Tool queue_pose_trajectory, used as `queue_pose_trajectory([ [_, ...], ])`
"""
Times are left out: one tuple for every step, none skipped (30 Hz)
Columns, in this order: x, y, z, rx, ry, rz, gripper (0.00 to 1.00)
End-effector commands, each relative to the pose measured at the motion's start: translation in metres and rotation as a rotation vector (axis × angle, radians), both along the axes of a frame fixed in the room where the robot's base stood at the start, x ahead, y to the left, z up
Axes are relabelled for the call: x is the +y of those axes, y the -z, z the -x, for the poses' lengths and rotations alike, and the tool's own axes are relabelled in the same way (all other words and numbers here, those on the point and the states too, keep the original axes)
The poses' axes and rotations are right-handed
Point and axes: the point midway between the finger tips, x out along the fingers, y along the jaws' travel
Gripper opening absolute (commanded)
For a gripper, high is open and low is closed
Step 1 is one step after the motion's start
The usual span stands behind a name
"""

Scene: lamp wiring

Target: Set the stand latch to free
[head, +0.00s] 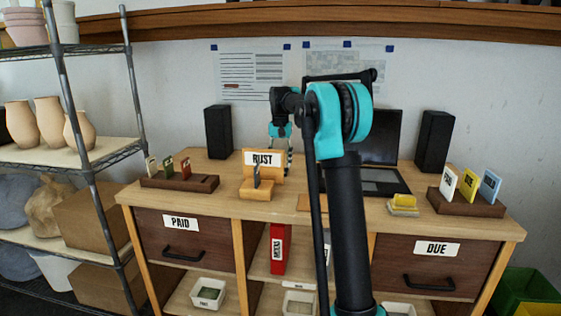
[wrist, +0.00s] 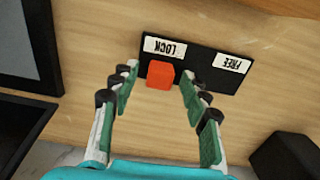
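The stand latch is a dark plate (wrist: 205,62) with two white labels, LOCK (wrist: 165,47) and FREE (wrist: 232,63), seen upside down in the wrist view. Its red block (wrist: 160,75) sits at the LOCK end, on the left in that view. My gripper (wrist: 158,82) is open, with one finger on each side of the red block and gaps showing. I cannot tell how high the fingertips are above the plate. In the head view my gripper (head: 281,148) is behind the orange stand (head: 262,189) marked RUST (head: 262,159); the latch is not visible there.
A laptop (head: 380,140) stands behind my arm. Speakers (head: 218,132) (head: 434,141) stand at both sides. Card holders (head: 192,183) (head: 463,205) occupy the left and right of the desk (head: 225,205). A yellow block (head: 403,203) lies at the right. A shelf rack (head: 85,165) stands left.

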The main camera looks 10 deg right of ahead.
Motion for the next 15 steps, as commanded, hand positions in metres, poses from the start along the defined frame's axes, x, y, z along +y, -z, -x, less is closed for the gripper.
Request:
queue_pose_trajectory([
  [0.0000,-0.0001,0.0000,0.000,0.000,0.000,0.38],
  [0.0000,-0.0001,0.0000,0.000,0.000,0.000,0.34],
  [0.0000,-0.0001,0.0000,0.000,0.000,0.000,0.29],
  [0.0000,-0.0001,0.0000,0.000,0.000,0.000,0.25],
  [0.0000,-0.0001,0.0000,0.000,0.000,0.000,0.22],
  [0.0000,-0.0001,0.0000,0.000,0.000,0.000,0.17],
  [0.0000,-0.0001,0.0000,0.000,0.000,0.000,0.13],
  [0.0000,-0.0001,0.0000,0.000,0.000,0.000,0.09],
  [0.0000,-0.0002,0.0000,0.000,0.000,0.000,0.04],
  [0.0000,-0.0002,0.0000,0.000,0.000,0.000,0.01],
  [0.0000,-0.0002,0.0000,0.000,0.000,0.000,0.00],
  [0.0000,-0.0002,0.0000,0.000,0.000,0.000,0.00],
  [0.0000,-0.0002,0.0000,0.000,0.000,0.000,0.00],
  [0.0000,-0.0002,0.0000,0.000,0.000,0.000,0.00],
  [0.0000,-0.0002,0.0000,0.000,0.000,0.000,0.00],
])
